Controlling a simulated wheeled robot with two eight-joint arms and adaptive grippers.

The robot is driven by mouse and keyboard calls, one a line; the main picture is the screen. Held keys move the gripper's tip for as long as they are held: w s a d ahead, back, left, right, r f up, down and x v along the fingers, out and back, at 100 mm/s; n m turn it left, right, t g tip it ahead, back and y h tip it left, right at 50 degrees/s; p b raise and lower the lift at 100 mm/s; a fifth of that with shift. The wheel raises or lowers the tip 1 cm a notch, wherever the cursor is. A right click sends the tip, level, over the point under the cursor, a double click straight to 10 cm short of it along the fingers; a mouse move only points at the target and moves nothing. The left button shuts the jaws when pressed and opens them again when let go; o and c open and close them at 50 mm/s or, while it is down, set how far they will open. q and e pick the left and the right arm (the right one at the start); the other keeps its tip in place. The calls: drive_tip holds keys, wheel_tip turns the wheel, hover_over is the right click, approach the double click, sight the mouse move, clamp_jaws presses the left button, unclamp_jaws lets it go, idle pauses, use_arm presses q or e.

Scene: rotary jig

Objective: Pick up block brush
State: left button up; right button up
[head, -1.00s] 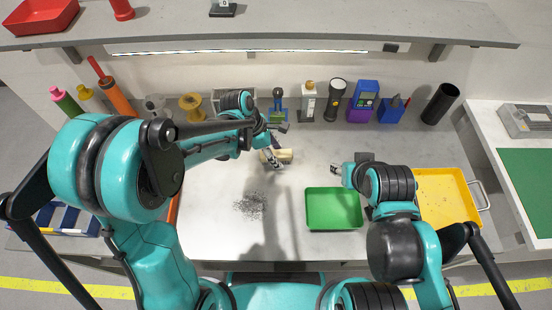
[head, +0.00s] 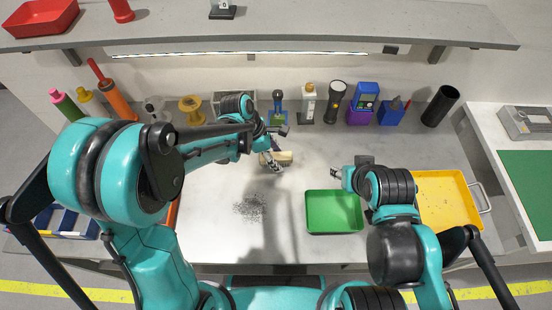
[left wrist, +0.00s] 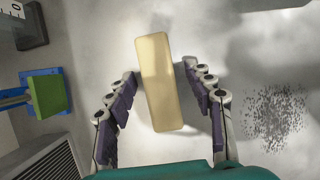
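The block brush is a pale wooden block (left wrist: 157,85) lying on the table. It also shows as a small tan block (head: 284,157) in the head view, partly hidden by my left gripper (head: 272,160). In the left wrist view my left gripper (left wrist: 160,75) is open, with one finger on each side of the block's near part. The left fingertip is very close to the block and a small gap shows on the right; contact is unclear.
A patch of dark bits (head: 250,207) lies on the table, and a green tray (head: 334,228) stands right of it. A yellow tray (head: 440,183) is farther right. Several tools and holders, including a blue-green stand (left wrist: 47,93), line the back.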

sight(285, 158)
use_arm(q)
clamp_jaws()
drive_tip(key=shift+r+p, duration=0.25)
drive_tip(key=shift+p, duration=0.05)
drive_tip(key=r, duration=0.1)
drive_tip(key=r+p, duration=0.1)
drive_tip(key=r, duration=0.1)
drive_tip(key=s+r+p, duration=0.1)
drive_tip(key=r, duration=0.1)
drive_tip(key=shift+d, duration=0.4)
drive_tip(key=s+d+r+p, duration=0.3)
drive_tip(key=s+d+r, duration=0.3)
drive_tip(key=s+d, duration=0.1)
drive_tip(key=shift+s+p, duration=0.3)
drive_tip(key=shift+s, duration=0.1)
